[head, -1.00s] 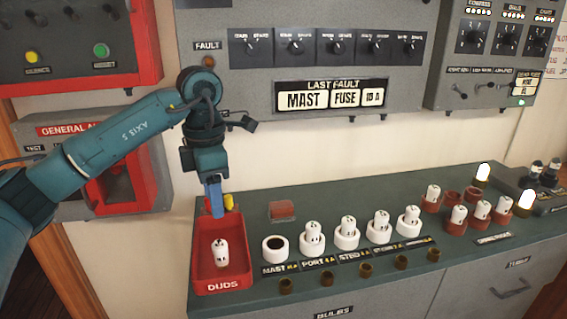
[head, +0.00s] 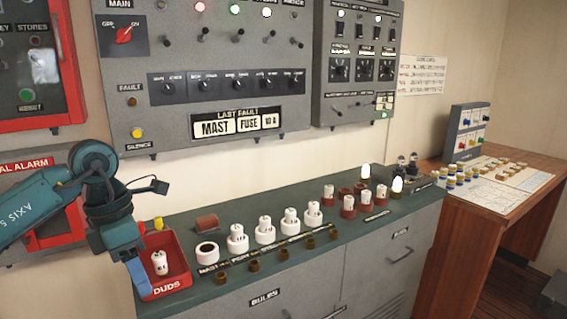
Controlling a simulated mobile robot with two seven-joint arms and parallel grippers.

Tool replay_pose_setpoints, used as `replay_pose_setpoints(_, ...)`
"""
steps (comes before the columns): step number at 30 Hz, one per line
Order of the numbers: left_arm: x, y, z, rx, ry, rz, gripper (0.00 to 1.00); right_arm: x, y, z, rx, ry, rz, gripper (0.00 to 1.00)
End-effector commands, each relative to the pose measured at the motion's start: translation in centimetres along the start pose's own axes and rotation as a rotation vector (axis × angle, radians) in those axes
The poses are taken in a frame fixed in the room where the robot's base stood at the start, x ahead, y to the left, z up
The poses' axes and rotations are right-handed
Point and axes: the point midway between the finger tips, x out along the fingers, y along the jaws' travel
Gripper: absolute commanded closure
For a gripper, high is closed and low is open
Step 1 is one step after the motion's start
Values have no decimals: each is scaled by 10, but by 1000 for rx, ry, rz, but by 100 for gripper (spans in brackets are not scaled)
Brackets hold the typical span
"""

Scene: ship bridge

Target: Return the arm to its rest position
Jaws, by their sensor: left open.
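My left arm comes in from the left. Its gripper (head: 140,278) points down at the left side of the red DUDS tray (head: 178,284), overlapping the tray's left edge in the picture. A blue finger shows in front and a yellow part shows behind. The gripper is open, with nothing seen in it. A white fuse (head: 159,262) stands in the tray, apart from the gripper. My right gripper is out of view.
The MAST holder (head: 207,253) is empty. Several white holders with fuses stand to its right, then red holders with fuses and lit bulbs (head: 397,187). The panel (head: 240,80) hangs behind. A wooden table (head: 480,200) stands at the right.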

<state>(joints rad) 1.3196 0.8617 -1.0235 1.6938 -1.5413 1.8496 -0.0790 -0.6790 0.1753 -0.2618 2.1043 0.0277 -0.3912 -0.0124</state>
Motion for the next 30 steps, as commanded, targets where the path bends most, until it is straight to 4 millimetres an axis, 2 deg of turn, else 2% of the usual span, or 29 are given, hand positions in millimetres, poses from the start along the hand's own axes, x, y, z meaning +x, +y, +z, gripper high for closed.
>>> replay_pose_setpoints(1, 16, -14, 12, 22, -39, -69, 49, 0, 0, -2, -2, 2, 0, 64)
replay_pose_setpoints(3, 34, -37, 29, 46, -107, -172, 49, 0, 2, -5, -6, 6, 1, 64)
replay_pose_setpoints(5, 49, -61, 44, 59, -176, -279, 49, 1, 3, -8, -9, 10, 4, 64)
replay_pose_setpoints(8, 69, -108, 70, 50, -313, -495, 49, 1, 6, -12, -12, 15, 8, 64)
replay_pose_setpoints(12, 73, -174, 105, -67, -541, -868, 49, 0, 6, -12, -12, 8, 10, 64)
replay_pose_setpoints(15, 63, -200, 124, -239, -702, -1135, 49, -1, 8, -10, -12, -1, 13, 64)
replay_pose_setpoints(17, 56, -206, 132, -376, -789, -1285, 49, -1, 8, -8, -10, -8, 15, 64)
replay_pose_setpoints(19, 51, -201, 138, -567, -883, -1446, 49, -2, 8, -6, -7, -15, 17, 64)
replay_pose_setpoints(23, 60, -172, 136, -1003, -1014, -1691, 49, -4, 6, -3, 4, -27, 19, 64)
replay_pose_setpoints(26, 89, -142, 120, -1404, -1069, -1818, 49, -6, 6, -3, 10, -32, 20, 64)
replay_pose_setpoints(29, 138, -118, 90, -1852, -1073, -1875, 49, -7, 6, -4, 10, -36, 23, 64)
replay_pose_setpoints(30, 161, -112, 73, -2041, -1058, -1876, 49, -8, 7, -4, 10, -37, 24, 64)
